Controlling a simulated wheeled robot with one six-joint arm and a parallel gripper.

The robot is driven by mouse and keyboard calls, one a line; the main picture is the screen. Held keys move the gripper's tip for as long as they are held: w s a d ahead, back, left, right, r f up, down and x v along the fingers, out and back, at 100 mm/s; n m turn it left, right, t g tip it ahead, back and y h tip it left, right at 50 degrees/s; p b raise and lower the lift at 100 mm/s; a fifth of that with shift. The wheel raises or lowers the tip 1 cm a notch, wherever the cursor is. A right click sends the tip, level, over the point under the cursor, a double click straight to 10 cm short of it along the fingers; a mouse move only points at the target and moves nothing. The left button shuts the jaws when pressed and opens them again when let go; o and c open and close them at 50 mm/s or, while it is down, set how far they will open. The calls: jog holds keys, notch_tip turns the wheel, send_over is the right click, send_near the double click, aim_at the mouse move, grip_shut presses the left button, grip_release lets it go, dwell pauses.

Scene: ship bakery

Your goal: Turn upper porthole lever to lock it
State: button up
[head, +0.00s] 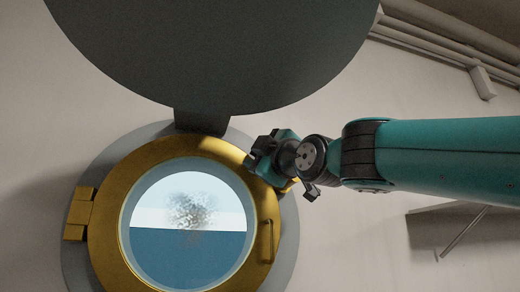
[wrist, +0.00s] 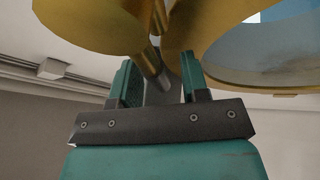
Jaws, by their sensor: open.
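The round brass porthole (head: 106,222) is shut against the wall, with sea and sky in its glass. My gripper (head: 266,157) is at the upper right of its brass ring and hides most of what is there. A small brass piece (head: 290,185) shows just below the gripper; I cannot tell if it belongs to the upper lever. In the wrist view my gripper (wrist: 157,82) is open. Contact with the fingers is unclear.
A large dark round cover (head: 215,50) hangs above the porthole on a bracket (head: 201,122). A brass hinge (head: 79,213) is on the left and a brass handle (head: 267,241) on the right of the ring. Pipes (head: 440,42) run along the upper right wall.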

grip_shut()
